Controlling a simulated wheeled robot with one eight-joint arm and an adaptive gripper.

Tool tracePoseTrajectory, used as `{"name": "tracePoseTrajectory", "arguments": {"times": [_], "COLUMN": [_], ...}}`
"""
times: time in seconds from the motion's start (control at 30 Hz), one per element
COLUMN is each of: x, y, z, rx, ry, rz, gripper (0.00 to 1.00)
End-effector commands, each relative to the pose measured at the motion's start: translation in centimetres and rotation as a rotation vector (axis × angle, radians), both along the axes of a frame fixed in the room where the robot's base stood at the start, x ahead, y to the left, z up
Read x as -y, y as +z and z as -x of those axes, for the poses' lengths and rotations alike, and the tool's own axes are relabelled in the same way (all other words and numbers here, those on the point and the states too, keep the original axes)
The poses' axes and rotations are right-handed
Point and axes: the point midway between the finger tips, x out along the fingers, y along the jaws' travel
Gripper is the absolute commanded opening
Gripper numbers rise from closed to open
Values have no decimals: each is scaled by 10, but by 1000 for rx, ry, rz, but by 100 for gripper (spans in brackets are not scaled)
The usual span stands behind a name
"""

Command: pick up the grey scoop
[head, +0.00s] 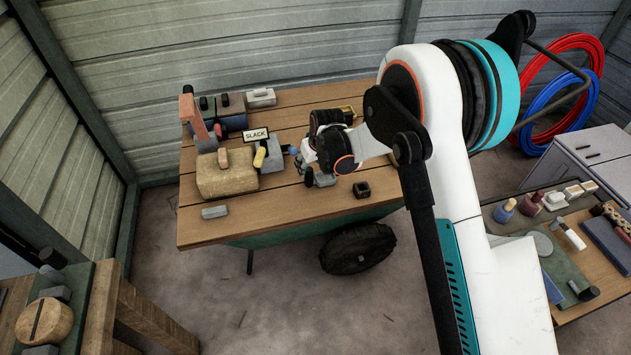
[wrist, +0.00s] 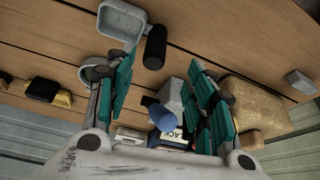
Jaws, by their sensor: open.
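The grey scoop (wrist: 122,20) lies on the wooden tabletop at the top of the wrist view. In the head view, what looks like the scoop (head: 325,180) is partly hidden just below my wrist. My gripper (wrist: 162,64) is open, its teal fingers spread wide with nothing held between them. The scoop is beyond the fingertips, apart from them. In the head view my gripper (head: 298,158) is mostly hidden by the arm, above the table.
A blue-ended item (wrist: 160,114) and a grey block show between the fingers. A round grey ring-like item (wrist: 97,72) is by the left finger. A tan block (head: 228,178), SLACK sign (head: 256,134) and small dark box (head: 361,190) are nearby. The table's front is mostly clear.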

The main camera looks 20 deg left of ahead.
Motion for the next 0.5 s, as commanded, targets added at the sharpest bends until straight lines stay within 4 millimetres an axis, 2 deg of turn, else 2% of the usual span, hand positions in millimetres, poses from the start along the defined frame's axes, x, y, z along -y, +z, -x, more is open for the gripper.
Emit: {"name": "tracePoseTrajectory", "arguments": {"times": [0.27, 0.5], "x": [-3, -9], "y": [-15, -46], "z": [-6, -21], "rx": [0, 0], "ry": [0, 1], "rz": [0, 0], "gripper": [49, 49]}}
